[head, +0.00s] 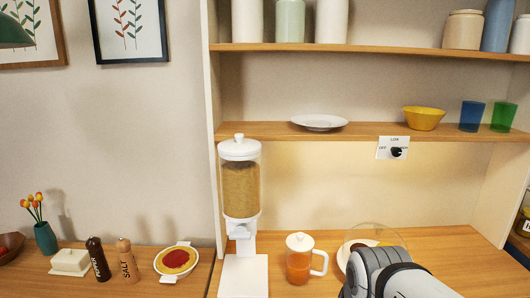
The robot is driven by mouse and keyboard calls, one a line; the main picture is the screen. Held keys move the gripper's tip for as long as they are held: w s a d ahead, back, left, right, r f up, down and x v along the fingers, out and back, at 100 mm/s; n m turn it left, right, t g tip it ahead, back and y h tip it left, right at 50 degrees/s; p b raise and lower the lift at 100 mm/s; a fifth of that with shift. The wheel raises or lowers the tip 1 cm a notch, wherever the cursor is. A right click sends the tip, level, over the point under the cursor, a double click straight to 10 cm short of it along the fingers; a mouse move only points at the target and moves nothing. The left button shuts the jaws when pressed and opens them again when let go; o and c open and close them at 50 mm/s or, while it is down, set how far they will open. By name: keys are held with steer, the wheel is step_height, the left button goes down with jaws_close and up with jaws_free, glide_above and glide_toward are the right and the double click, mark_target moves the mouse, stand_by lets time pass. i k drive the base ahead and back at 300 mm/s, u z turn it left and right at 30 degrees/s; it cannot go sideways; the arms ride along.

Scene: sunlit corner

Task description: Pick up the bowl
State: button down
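A yellow bowl (423,119) stands upright on the middle wooden shelf (270,132), right of centre in the head view. It looks empty from the outside, though its inside shows only as a thin strip. Part of my grey and white arm shows at the bottom right, well below the shelf and apart from the bowl. My gripper's fingers do not show in this view.
On the same shelf are a white plate (319,122), a blue cup (471,115) and a green cup (504,116). A light switch (393,148) sits below the bowl. A cereal dispenser (240,185), an orange-filled pitcher (299,262) and a glass dome (372,233) stand on the counter.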

mark_target(417, 118)
steer(key=u, duration=2.75)
steer(key=k, duration=1.9)
steer(key=z, duration=2.45)
